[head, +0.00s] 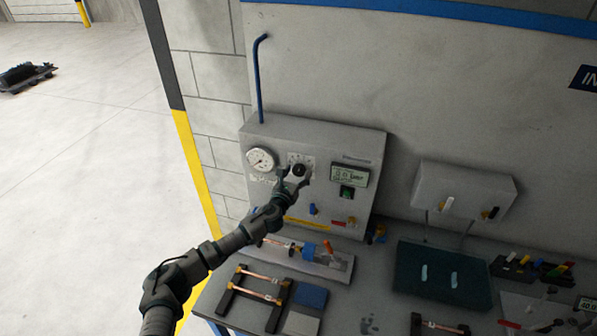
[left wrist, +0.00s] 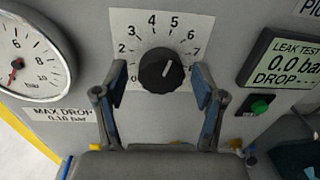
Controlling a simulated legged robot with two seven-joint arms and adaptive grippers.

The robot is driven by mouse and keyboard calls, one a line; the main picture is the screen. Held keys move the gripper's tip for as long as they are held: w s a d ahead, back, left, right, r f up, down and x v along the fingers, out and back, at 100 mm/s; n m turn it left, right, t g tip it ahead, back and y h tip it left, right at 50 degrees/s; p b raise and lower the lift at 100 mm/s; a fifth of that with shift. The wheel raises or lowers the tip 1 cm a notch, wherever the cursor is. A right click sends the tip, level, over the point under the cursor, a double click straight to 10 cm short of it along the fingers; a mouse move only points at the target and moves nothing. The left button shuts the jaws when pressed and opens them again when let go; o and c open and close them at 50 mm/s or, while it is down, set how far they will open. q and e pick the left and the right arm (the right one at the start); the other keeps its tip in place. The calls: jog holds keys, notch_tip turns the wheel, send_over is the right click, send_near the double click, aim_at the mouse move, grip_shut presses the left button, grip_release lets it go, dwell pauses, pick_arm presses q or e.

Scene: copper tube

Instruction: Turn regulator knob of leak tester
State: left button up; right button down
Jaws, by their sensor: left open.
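The leak tester (head: 357,145) is a grey box on the bench against the wall. Its black regulator knob (left wrist: 161,70) sits on a white numbered dial plate (left wrist: 190,28), with its white pointer line tilted slightly right of upright, near the 5. In the head view the knob (head: 299,170) is partly covered by my gripper. My left gripper (left wrist: 160,88) is open, one finger on each side of the knob, with visible gaps between the fingers and the knob. My right gripper is not in view.
A pressure gauge (left wrist: 33,50) is left of the knob, its red needle near 0. A display (left wrist: 289,55) reading 0.0 bar and a green button (left wrist: 261,105) are to the right. Copper tubes in a holder (head: 262,285) and a dark green mat (head: 440,285) lie on the bench below.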

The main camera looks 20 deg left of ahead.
pick_arm(q)
jog(key=shift+w+a, duration=0.15)
jog(key=shift+w, duration=0.25)
jog(key=shift+c, duration=0.5)
jog(key=shift+d, duration=0.2)
jog(key=c, duration=1)
jog(key=shift+c, duration=0.2)
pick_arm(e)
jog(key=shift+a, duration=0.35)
pick_arm(q)
jog(key=shift+n, duration=0.3)
